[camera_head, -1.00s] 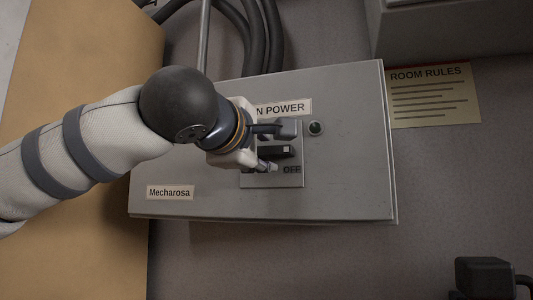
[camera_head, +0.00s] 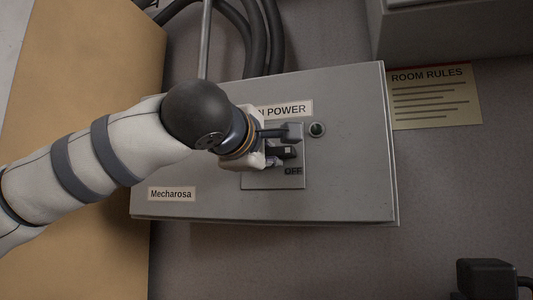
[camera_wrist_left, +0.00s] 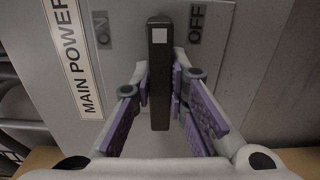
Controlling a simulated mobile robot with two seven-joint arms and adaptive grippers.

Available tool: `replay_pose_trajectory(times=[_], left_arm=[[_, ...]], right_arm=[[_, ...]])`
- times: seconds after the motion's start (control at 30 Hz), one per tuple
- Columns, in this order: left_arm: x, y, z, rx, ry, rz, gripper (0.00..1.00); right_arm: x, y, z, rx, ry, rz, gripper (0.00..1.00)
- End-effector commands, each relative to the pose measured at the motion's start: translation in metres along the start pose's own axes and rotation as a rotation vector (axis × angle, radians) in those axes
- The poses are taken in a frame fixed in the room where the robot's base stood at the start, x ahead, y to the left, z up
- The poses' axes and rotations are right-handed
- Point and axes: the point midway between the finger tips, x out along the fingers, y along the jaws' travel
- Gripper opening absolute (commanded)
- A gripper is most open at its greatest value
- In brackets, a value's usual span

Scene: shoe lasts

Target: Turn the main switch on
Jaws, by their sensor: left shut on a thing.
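The main switch is a black handle (camera_head: 287,152) with a pale square on its end, on a plate of the grey power box. It also shows in the left wrist view (camera_wrist_left: 160,85), standing between the ON label (camera_wrist_left: 102,30) and the OFF label (camera_wrist_left: 196,24). My left gripper (camera_head: 283,145) is shut on the handle, with one purple-padded finger on each side in the left wrist view (camera_wrist_left: 161,88). In the head view the fingers hide part of the handle and the ON label; the OFF label (camera_head: 293,171) shows below it. My right gripper is not in view.
The grey power box (camera_head: 345,185) carries a round dark lamp (camera_head: 317,129) right of the switch. Black cables (camera_head: 265,40) and a metal pipe (camera_head: 205,40) run above it. A room rules sign (camera_head: 434,97) hangs at the right. A dark object (camera_head: 486,277) is at the lower right.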

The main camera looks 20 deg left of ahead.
Motion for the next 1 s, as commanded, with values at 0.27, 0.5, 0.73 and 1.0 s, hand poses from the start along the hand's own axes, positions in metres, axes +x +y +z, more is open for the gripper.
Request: replay_pose_trajectory(times=[0.27,0.5,0.73,1.0], left_arm=[[-0.0002,0.0005,-0.0003,-0.164,0.0,0.001,0.0],[-0.0003,0.0006,-0.0003,-0.389,0.0,0.001,0.0],[-0.0003,0.0009,-0.0003,-0.608,0.0,0.002,0.0],[-0.0002,0.0004,-0.0004,-0.864,0.001,0.001,0.0]], right_arm=[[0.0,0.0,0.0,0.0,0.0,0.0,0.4],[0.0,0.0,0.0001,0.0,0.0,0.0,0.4],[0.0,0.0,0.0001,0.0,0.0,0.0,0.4],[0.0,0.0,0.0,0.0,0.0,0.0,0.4]])
